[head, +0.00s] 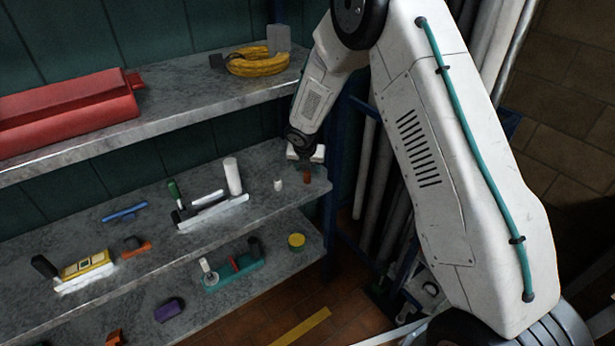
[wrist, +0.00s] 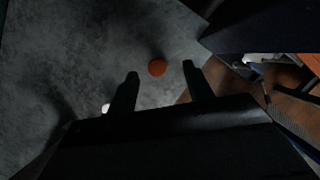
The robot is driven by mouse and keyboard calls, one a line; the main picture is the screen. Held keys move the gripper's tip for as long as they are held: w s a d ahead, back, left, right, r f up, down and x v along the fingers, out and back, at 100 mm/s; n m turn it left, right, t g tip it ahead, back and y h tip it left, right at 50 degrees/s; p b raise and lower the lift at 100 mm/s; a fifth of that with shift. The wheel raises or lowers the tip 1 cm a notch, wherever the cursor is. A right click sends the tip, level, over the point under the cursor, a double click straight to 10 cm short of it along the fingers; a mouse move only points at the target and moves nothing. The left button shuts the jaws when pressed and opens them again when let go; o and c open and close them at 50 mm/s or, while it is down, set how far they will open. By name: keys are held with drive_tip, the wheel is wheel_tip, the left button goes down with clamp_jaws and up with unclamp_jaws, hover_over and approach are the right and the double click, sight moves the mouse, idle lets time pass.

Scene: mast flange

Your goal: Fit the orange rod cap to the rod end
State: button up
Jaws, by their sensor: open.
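The orange rod cap (head: 306,177) stands as a small upright cylinder near the right end of the middle shelf (head: 255,210). In the wrist view the cap (wrist: 157,67) shows as a round orange top between the lines of my two fingers, near their tips. My gripper (head: 305,156) is open and empty, pointing down above the cap and apart from it in the head view. A white fixture (head: 212,212) to the left carries a pale slanted rod (head: 207,196) and a tall white cylinder (head: 233,176). I cannot tell which end is the rod end.
A small white cylinder (head: 278,184) stands just left of the cap. A blue shelf post (head: 333,190) rises close on the right. The upper shelf (head: 170,115) holds a red case (head: 65,112) and a yellow coil (head: 258,66). A teal fixture (head: 235,274) stands on the lower shelf.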

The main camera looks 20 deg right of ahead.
sight(307, 172)
drive_tip(key=x, duration=0.4)
drive_tip(key=shift+a+f, duration=0.2)
drive_tip(key=shift+a, duration=0.05)
drive_tip(key=c, duration=1)
drive_tip(key=shift+c, duration=0.2)
drive_tip(key=shift+w+r, duration=0.1)
drive_tip(key=shift+r, duration=0.05)
